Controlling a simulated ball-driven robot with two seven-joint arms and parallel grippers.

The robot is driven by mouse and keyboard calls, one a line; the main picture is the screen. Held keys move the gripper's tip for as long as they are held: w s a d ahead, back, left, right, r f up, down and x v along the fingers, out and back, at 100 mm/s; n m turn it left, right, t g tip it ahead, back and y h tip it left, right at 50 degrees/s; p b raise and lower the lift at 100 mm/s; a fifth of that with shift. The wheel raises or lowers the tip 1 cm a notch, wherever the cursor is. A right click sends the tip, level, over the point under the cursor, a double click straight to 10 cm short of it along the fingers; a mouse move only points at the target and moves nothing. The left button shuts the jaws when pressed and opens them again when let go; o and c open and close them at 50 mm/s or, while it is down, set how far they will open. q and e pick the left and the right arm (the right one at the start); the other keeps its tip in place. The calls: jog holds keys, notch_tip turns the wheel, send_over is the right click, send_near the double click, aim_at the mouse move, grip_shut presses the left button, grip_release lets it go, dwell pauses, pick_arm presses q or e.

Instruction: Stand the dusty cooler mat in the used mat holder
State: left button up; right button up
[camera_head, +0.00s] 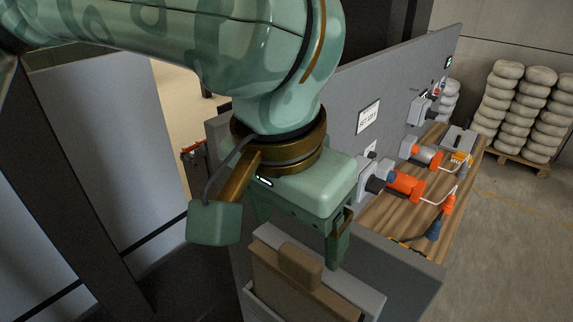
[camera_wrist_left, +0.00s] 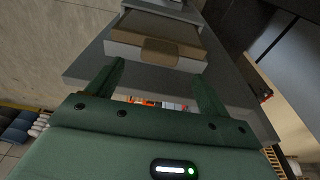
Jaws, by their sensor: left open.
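A brown, dusty-looking slab with a raised tan block, which looks like the cooler mat (camera_head: 285,290), stands in a grey holder (camera_head: 362,296) at the bottom of the head view. The mat also shows in the left wrist view (camera_wrist_left: 190,48), with its tan block between and beyond my fingers. My left gripper (camera_head: 298,232) is open and empty, just above and behind the mat, apart from it as far as I can see. Its two fingers also show in the left wrist view (camera_wrist_left: 158,82). The lower part of the mat and holder is cut off. My right gripper is not in view.
Orange and grey tools (camera_head: 405,184) with cables lie on the bench, right of my gripper. Stacks of pale sacks (camera_head: 520,105) stand far right; the floor before them is clear.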

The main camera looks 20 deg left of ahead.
pick_arm(q)
notch_tip(320, 180, up, 9)
jog(key=s, duration=0.1)
jog(key=shift+s+a+p, duration=0.25)
jog(key=shift+s+p, duration=0.05)
jog(key=shift+p, duration=0.1)
jog(key=shift+f, duration=0.1)
